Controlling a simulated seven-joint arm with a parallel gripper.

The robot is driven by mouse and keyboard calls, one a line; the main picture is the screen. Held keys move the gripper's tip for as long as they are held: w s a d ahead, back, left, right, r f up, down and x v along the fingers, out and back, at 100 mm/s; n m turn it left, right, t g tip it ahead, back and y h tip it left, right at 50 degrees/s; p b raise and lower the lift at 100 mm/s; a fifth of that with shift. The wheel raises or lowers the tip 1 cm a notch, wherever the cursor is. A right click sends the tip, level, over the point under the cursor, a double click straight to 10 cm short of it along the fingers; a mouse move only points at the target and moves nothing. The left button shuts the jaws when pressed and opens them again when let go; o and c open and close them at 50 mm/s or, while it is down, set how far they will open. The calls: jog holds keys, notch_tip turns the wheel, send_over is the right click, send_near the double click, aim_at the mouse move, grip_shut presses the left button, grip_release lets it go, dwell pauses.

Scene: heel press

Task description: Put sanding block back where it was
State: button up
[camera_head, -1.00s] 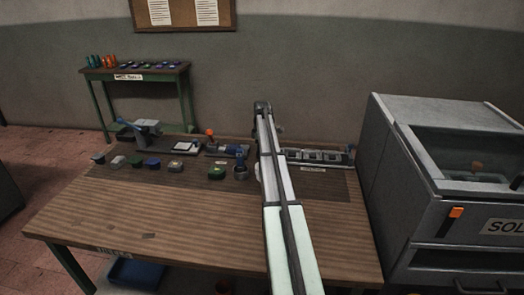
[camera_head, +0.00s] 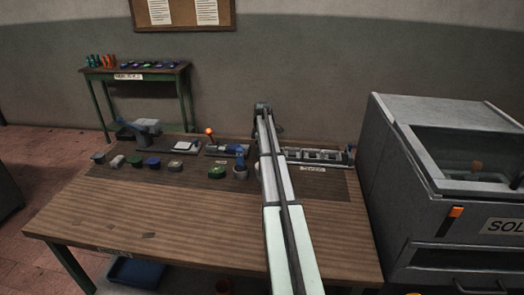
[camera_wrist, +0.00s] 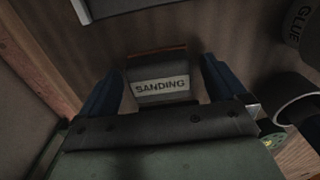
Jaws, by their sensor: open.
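The sanding block (camera_wrist: 161,87) shows in the wrist view as a grey block with a brown edge and a pale label reading SANDING. It lies between the two blue fingers of my gripper (camera_wrist: 162,66). The fingers are open, with a narrow gap visible on each side of the block. I cannot tell how far below the fingertips it sits. In the head view my arm hides both the gripper and the block.
A dark cylinder labelled GLUE (camera_wrist: 298,25) is close on the right in the wrist view. The workbench (camera_head: 190,215) holds a row of small items, including a green one (camera_head: 217,172), left of my arm. A grey machine (camera_head: 410,180) stands right.

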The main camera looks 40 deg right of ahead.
notch_tip(320, 180, up, 12)
dwell(0.6)
jog(key=shift+r, duration=0.1)
dwell(1.0)
